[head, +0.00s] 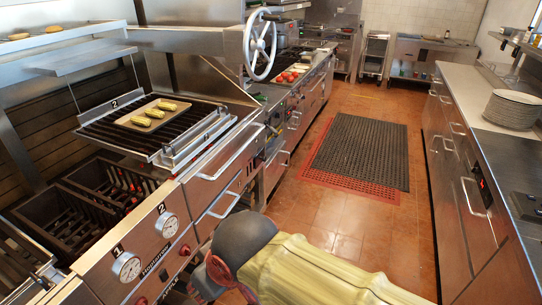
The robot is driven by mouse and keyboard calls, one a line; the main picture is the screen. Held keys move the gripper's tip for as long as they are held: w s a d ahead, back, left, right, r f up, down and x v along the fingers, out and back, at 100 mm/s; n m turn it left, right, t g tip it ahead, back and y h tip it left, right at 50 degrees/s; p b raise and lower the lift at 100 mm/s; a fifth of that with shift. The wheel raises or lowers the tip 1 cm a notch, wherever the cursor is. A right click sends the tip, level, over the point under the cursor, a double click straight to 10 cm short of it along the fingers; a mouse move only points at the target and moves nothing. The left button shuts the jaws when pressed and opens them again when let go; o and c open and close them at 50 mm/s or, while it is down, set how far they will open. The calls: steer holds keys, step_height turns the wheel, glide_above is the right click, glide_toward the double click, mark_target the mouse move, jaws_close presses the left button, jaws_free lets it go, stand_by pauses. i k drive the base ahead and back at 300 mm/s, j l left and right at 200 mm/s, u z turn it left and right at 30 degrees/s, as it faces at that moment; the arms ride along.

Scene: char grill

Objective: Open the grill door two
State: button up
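The char grill has a steel front with two round dials, marked 1 (126,266) and 2 (167,225). A grate marked 2 (100,120) hangs on wires and carries a tray (137,121) with several yellow pieces of food. To the right of dial 2, the front has a steel panel with an upper bar handle (238,153) and a lower bar handle (224,203). The panel looks shut. I cannot tell for sure which part is door two. My arm crosses the bottom of the head view, below and right of the grill front. My gripper cannot be made out.
A large handwheel (260,45) stands above the cooking line. A black mat (360,150) lies over a red one on the tiled floor. A counter (495,110) with stacked plates (512,109) runs along the right. The aisle floor between is clear.

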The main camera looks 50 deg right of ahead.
mark_target(201, 185)
steer(key=z, duration=1.1)
steer(key=i+z, duration=0.35)
steer(key=i+j+z, duration=0.3)
steer(key=i, duration=0.15)
